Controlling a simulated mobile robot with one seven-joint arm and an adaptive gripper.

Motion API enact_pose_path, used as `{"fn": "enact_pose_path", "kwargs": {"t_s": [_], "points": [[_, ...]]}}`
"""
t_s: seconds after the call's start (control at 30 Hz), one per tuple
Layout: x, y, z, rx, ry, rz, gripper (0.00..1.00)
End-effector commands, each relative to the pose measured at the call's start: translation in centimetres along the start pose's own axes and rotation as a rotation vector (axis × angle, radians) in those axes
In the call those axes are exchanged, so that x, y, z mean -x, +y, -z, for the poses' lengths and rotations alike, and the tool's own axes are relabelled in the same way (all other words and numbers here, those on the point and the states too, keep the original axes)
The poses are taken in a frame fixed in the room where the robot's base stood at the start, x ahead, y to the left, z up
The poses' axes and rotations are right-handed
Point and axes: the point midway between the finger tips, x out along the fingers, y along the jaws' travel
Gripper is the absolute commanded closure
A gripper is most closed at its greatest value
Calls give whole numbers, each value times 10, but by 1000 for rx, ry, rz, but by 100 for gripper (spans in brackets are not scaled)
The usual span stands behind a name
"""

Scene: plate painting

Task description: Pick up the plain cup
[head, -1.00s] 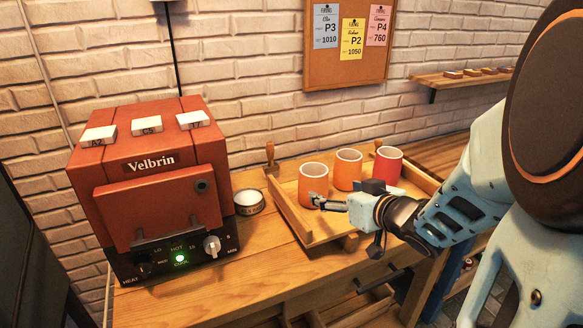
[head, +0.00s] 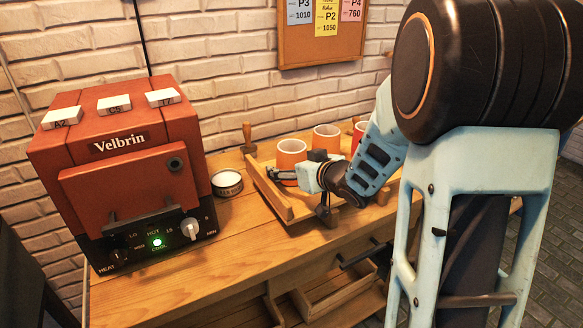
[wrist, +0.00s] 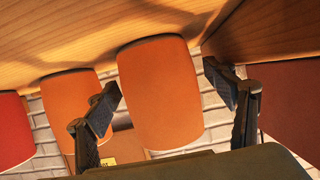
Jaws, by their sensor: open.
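Three cups stand in a row in a wooden tray: a left orange cup (head: 291,149), a middle orange cup (head: 326,137) and a red cup (head: 358,131) at the right, partly behind my arm. The left cup shows no marking in view. My gripper (head: 281,175) is at the left cup's lower front. The wrist view looks upside down. There the left cup (wrist: 161,95) stands between my open fingers, with a gap to each. The middle cup (wrist: 67,95) and red cup (wrist: 12,132) are beyond the left finger. Whether a finger touches cannot be told.
The tray's left rail (head: 270,197) runs close beside my gripper. A brown-red Velbrin oven (head: 125,170) with a green light stands farther left. The wooden bench top (head: 190,267) in front is clear.

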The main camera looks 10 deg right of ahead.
Motion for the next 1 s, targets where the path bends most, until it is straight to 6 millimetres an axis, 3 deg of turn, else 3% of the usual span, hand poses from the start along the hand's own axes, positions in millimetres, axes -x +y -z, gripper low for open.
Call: {"fn": "enact_pose_path", "kwargs": {"t_s": [0.2, 0.67, 1.0], "points": [[0, 0, 1, 0, 1, 0, 26], [0, 0, 1, 0, 1, 0, 76], [1, 0, 4, 0, 3, 0, 77]]}}
